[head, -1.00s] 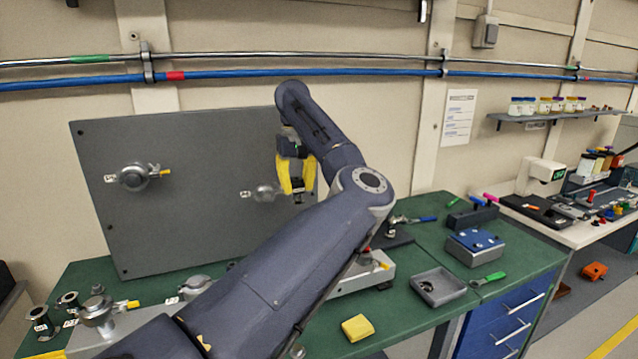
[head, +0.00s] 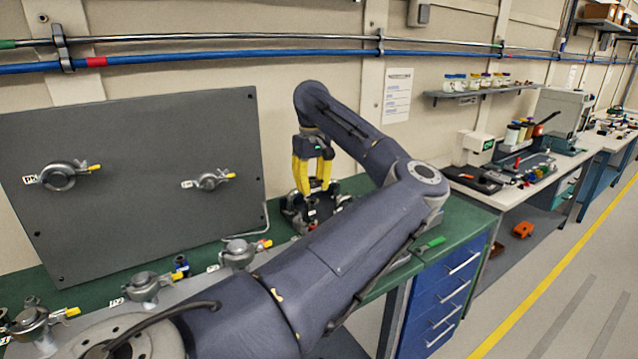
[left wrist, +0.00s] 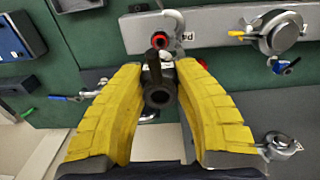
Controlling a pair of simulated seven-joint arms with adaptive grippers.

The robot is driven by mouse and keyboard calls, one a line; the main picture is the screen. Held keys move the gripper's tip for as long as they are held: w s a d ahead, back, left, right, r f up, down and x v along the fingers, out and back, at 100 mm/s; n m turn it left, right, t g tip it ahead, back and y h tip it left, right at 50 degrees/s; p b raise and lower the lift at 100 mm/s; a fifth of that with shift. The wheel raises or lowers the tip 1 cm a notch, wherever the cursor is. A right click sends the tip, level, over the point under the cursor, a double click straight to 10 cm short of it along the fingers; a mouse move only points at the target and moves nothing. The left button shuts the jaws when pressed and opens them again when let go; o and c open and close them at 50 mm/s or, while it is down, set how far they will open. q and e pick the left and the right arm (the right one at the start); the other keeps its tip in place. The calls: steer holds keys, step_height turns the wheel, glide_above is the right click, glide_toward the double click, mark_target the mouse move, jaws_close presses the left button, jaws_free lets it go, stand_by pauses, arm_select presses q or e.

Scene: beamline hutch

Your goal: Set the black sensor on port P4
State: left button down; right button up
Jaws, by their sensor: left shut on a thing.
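My left gripper (head: 312,190) has its yellow fingers shut on the black sensor (head: 311,203). In the left wrist view the sensor (left wrist: 158,92) sits between the fingertips of the gripper (left wrist: 159,80), its dark round end toward the camera. Just beyond it is a port with a red ring (left wrist: 160,40), at the end of the grey manifold bar (left wrist: 218,27). A white label beside it seems to read P4 (left wrist: 185,42). An open clamp (left wrist: 174,18) stands around that port. The sensor's lower end is hidden, so I cannot tell whether it touches the port. My right gripper is out of view.
Clamped ports (head: 240,253) and (head: 148,287) line the manifold to the left. A grey upright panel (head: 130,225) with two clamped ports (head: 57,177) stands behind. A green-handled tool (head: 430,243) lies to the right. My left arm covers the bench's front middle.

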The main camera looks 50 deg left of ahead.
mark_target(313, 200)
arm_select(q)
steer(key=shift+f, duration=3.3)
steer(key=shift+f, duration=0.65)
steer(key=c, duration=1)
jaws_free()
